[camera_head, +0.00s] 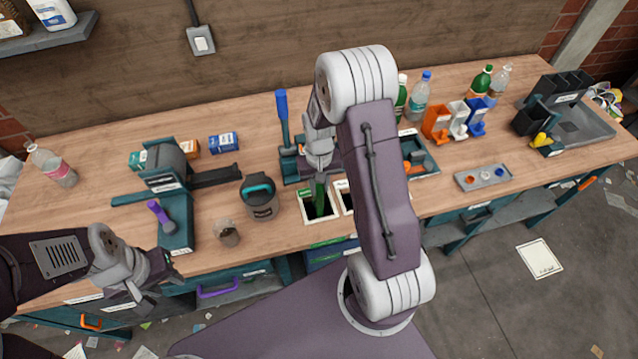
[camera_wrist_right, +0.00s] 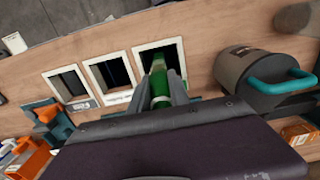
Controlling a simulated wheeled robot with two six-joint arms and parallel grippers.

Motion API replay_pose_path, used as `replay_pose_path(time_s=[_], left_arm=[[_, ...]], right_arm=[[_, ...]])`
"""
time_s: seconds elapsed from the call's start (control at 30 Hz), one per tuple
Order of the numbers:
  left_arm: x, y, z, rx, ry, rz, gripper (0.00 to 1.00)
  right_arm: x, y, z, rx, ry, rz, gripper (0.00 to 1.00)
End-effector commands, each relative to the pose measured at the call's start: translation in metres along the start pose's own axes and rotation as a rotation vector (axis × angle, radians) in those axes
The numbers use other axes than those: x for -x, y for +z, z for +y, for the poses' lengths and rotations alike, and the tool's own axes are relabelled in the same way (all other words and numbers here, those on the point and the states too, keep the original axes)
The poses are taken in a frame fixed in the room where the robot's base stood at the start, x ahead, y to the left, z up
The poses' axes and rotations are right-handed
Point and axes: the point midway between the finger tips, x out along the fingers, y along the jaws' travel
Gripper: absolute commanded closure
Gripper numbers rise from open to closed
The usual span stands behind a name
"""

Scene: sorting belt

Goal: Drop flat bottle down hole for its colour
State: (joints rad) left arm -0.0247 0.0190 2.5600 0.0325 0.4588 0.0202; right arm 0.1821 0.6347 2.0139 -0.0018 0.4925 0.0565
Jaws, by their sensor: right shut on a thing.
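My right gripper (camera_wrist_right: 162,88) is shut on a green flat bottle (camera_wrist_right: 160,85), seen in the right wrist view. In the head view the green bottle (camera_head: 320,197) hangs upright below the gripper (camera_head: 320,178), at the white-framed hole with a green label (camera_head: 319,219). In the wrist view this hole's white frame (camera_wrist_right: 181,45) lies around and behind the bottle; how deep the bottle sits is hard to tell. A second framed hole (camera_wrist_right: 92,68) and a third (camera_wrist_right: 51,75) lie beside it. My left gripper (camera_head: 143,302) is at the lower left, its fingers too small to judge.
A dark canister with a teal handle (camera_head: 260,197) stands left of the holes. A teal press with a purple lever (camera_head: 172,220) is further left. Orange, white and blue holders (camera_head: 459,120) and several bottles (camera_head: 419,97) stand at the back right.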

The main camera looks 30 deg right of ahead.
Motion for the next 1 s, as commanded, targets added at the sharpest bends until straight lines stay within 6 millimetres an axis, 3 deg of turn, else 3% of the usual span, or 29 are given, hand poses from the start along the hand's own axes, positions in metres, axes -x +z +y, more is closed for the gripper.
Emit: replay_pose_path(time_s=[0.07, 0.33, 0.37, 0.43, 0.77, 0.87, 1.0], left_arm=[[-0.006, 0.001, 0.0, 0.0, 0.0, 0.0, 0.64], [-0.005, 0.001, 0.0, 0.0, 0.0, 0.0, 0.64], [-0.005, 0.001, 0.0, 0.0, 0.0, 0.0, 0.64], [-0.005, 0.001, 0.0, 0.0, 0.0, 0.0, 0.64], [-0.006, 0.001, 0.0, 0.0, 0.0, 0.0, 0.64], [-0.007, 0.001, 0.0, 0.0, 0.0, 0.0, 0.64], [-0.009, 0.001, 0.0, 0.0, 0.0, 0.0, 0.64]], right_arm=[[-0.009, 0.0, 0.0, 0.0, 0.0, 0.0, 1.0], [-0.009, 0.0, 0.0, 0.0, 0.0, 0.0, 1.0], [-0.009, 0.0, 0.0, 0.0, 0.0, 0.0, 0.72], [-0.008, 0.0, 0.0, 0.0, 0.0, 0.0, 0.52], [-0.007, 0.0, 0.0, 0.0, 0.0, 0.001, 0.52], [0.006, -0.002, 0.0, 0.0, 0.0, 0.005, 0.52], [0.038, -0.002, 0.0, 0.0, -0.001, 0.008, 0.52]])
